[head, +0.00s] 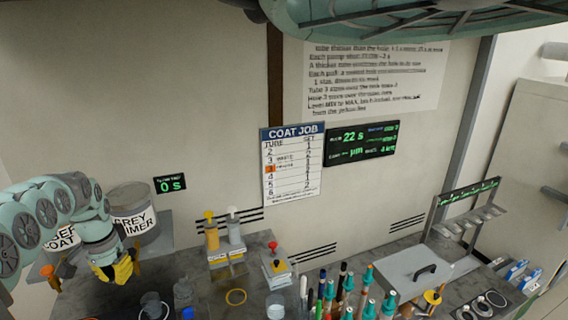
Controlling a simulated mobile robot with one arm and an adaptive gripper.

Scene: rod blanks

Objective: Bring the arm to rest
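My gripper (116,273) shows at the left, hanging below my teal arm, with yellow fingers pointing down over the left part of the dark bench (200,295). It is in front of and below the grey primer can (136,218). The fingers are small and seen at an angle, so I cannot tell whether they are open or shut. I see nothing clearly held in them. My arm is folded, with its links at the left edge.
A second can (62,240) is partly behind my arm. Two pump bottles (212,236) stand right of my gripper, near a red-knobbed unit (273,246). Several upright rods (341,290) crowd the front middle. A handled grey box (405,272) stands right.

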